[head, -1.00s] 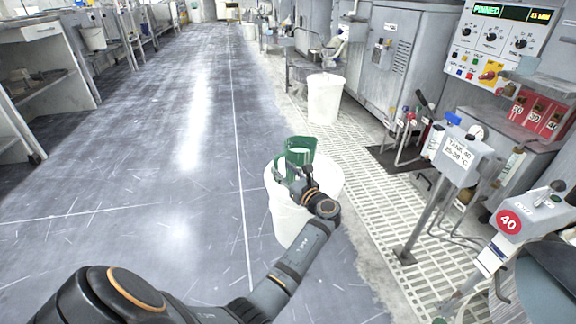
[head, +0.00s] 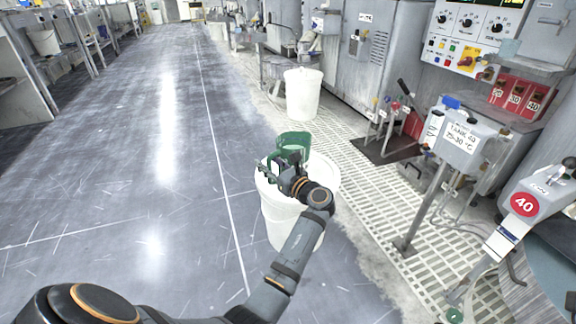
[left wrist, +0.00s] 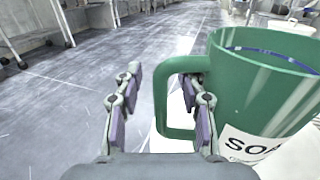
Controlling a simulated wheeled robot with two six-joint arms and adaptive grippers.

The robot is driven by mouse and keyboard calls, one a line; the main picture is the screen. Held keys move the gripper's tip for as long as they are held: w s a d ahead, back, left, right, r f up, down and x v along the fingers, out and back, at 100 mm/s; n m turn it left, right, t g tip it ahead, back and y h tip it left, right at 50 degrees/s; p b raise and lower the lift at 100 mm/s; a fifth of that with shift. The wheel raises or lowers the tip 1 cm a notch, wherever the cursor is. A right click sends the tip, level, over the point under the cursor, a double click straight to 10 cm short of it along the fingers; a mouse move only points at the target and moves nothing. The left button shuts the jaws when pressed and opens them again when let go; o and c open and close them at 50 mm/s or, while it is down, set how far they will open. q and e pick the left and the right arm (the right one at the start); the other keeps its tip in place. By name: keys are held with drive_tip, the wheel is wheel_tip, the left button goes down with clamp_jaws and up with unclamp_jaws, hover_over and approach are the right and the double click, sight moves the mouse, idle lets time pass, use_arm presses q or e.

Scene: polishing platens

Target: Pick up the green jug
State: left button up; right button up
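The green jug (head: 296,142) stands upright on the white bin (head: 298,222) in the middle of the head view. In the left wrist view the jug (left wrist: 265,88) fills the right side, with a white label and its handle toward me. My left gripper (head: 283,166) is at the handle side of the jug. In the left wrist view its two fingers (left wrist: 164,80) are open. The handle's upright bar appears between them, and the right finger shows across the handle's opening. I cannot tell if either finger touches. My right gripper is not in view.
Another white bin (head: 303,94) stands farther back on the pale grating. Grey cabinets line the right. The floor at left is clear.

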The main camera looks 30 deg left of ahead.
use_arm(q)
clamp_jaws()
idle(0.4)
drive_tip(key=shift+r, duration=0.1)
